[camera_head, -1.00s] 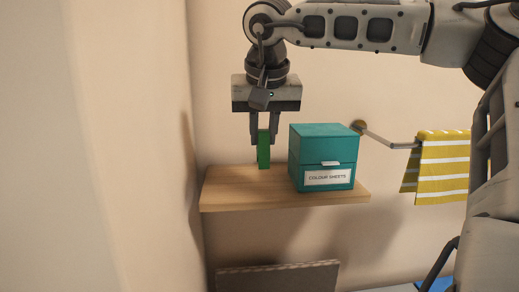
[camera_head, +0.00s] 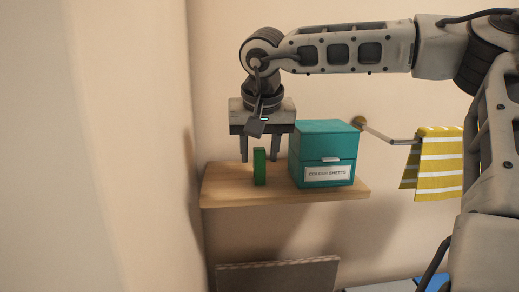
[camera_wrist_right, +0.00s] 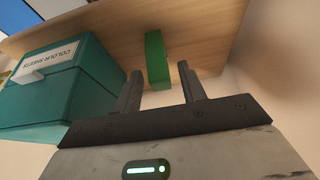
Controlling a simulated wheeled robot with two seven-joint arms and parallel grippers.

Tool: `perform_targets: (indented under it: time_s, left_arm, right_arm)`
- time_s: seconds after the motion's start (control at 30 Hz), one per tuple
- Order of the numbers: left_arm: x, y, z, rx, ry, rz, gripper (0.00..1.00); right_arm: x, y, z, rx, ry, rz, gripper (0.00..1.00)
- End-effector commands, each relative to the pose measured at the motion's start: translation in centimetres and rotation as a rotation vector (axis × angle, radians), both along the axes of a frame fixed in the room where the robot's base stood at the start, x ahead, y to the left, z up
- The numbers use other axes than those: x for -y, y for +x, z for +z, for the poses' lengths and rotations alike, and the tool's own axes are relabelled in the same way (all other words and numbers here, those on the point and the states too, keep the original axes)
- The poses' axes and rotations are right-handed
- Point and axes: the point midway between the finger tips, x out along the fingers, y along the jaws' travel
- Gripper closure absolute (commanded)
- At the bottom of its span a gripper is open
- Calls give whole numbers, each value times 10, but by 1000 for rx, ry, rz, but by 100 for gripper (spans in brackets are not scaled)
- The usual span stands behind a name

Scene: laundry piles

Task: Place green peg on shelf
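The green peg (camera_head: 259,167) stands upright on the wooden shelf (camera_head: 230,186), left of the teal box. It also shows in the right wrist view (camera_wrist_right: 157,60), standing on the shelf (camera_wrist_right: 205,30). My left gripper is in neither view.
A teal box (camera_head: 322,155) labelled "COLOUR SHEETS" sits on the shelf close to the right of my gripper. A wall is close on the left. A yellow striped towel (camera_head: 438,160) hangs on a rail (camera_head: 385,138) at the right. A board edge (camera_head: 278,275) shows below.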

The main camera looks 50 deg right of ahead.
Motion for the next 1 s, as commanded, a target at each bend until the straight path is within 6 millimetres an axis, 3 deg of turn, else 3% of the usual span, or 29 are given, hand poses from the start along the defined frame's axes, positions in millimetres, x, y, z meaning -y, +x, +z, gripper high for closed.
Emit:
perform_targets:
  time_s: [0.33,0.73,1.0]
  left_arm:
    - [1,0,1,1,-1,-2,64]
    - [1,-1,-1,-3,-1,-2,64]
    - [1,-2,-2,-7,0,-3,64]
  right_arm:
    - [-3,-3,13,2,-1,0,59]
    - [-23,-27,89,3,-1,-1,59]
    - [-30,-35,113,-1,-1,1,59]
